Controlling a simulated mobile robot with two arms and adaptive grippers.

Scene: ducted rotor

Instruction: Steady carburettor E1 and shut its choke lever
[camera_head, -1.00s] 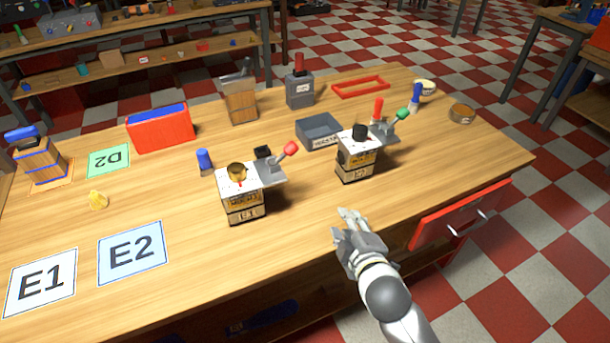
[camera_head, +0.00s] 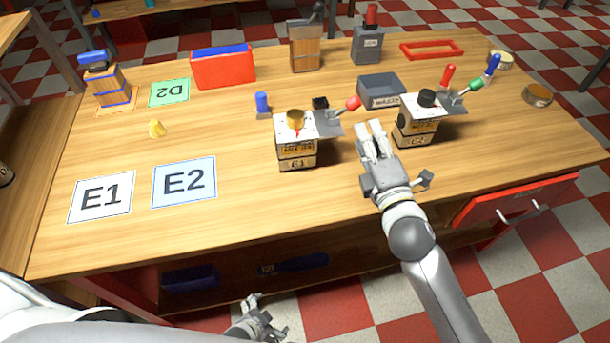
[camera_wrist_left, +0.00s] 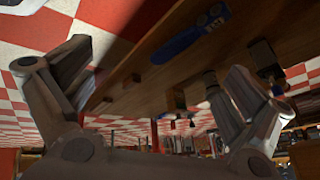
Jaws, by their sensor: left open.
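Carburettor E1 (camera_head: 297,148) stands upright on the table, a box-like body with a gold cap (camera_head: 295,118). A grey plate and a lever with a red knob (camera_head: 353,103) stick out on its right. My right gripper (camera_head: 372,128) is over the table to the right of E1, apart from it, fingers pointing away from me. Whether its fingers are parted is unclear. My left gripper (camera_head: 258,312) is low in front of the table, below its front edge. Its fingers stand apart and empty in the left wrist view (camera_wrist_left: 155,100).
Carburettor E2 (camera_head: 415,130), with a black cap and green-knobbed lever, stands close right of my right gripper. A grey tray (camera_head: 381,99) is behind. Cards E1 (camera_head: 88,211) and E2 (camera_head: 168,198) lie left. A red drawer (camera_head: 530,190) sticks out at the front right.

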